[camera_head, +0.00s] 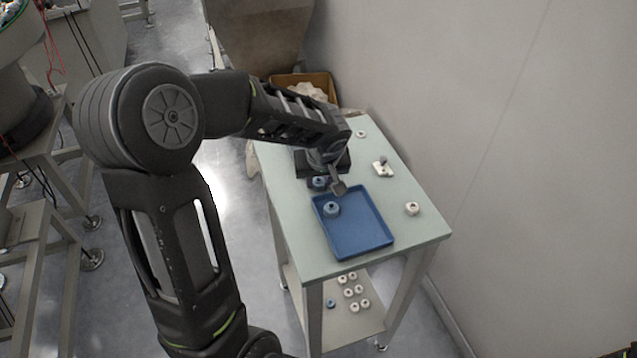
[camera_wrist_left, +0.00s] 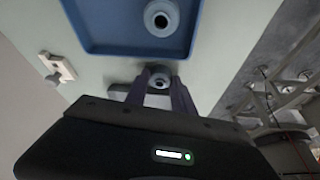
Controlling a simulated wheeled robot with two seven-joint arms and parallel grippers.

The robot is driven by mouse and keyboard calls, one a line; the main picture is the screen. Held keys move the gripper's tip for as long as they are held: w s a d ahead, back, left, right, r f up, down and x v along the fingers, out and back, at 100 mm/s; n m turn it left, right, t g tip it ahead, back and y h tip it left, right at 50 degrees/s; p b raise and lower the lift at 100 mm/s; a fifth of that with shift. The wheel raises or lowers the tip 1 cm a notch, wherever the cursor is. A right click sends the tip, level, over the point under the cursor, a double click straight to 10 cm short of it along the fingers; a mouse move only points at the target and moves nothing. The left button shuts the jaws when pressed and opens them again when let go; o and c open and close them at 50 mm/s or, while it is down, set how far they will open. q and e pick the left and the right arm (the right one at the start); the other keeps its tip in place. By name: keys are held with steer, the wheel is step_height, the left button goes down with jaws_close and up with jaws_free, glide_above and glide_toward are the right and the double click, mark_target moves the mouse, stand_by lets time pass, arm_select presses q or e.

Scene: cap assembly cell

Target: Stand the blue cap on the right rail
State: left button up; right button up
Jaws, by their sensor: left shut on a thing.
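My left gripper (camera_head: 328,186) is over the far end of the table, beside the blue tray. It is shut on a blue cap (camera_head: 319,182), which shows at the near-left side of the fingers. In the left wrist view the gripper (camera_wrist_left: 160,88) has the cap (camera_wrist_left: 159,82) between its two fingers, just off the tray's edge. Whether the cap touches anything beneath is hidden. Another blue cap (camera_head: 331,208) stands in the tray's far-left corner; it also shows in the left wrist view (camera_wrist_left: 161,19). I cannot clearly make out the right rail. My right gripper is out of view.
The blue tray (camera_head: 372,240) is mostly empty. A white block with a grey knob (camera_head: 382,169) stands right of the gripper. White caps lie at the right edge (camera_head: 412,208) and far end (camera_head: 361,133). Several caps lie on the lower shelf (camera_head: 345,325). A wall (camera_head: 500,130) runs along the right.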

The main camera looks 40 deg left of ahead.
mark_target(319, 182)
arm_select(q)
steer(key=shift+c, duration=1.3)
steer(key=shift+r, duration=0.1)
step_height(319, 182, up, 10)
steer(key=shift+b, duration=0.3)
steer(key=w+d+f+m+h, duration=0.1)
steer(key=d+m, duration=0.2)
steer(key=d, duration=0.2)
steer(key=w+d+f+m+h, duration=0.1)
steer(key=w+d+m, duration=0.1)
steer(key=d, duration=0.4)
steer(key=w+d+f+m+t+h, duration=0.1)
steer(key=d+f+m, duration=0.1)
steer(key=d, duration=0.4)
steer(key=shift+w+f+m, duration=0.1)
steer(key=shift+w+m, duration=0.1)
steer(key=shift+m, duration=0.7)
steer(key=shift+a, duration=0.1)
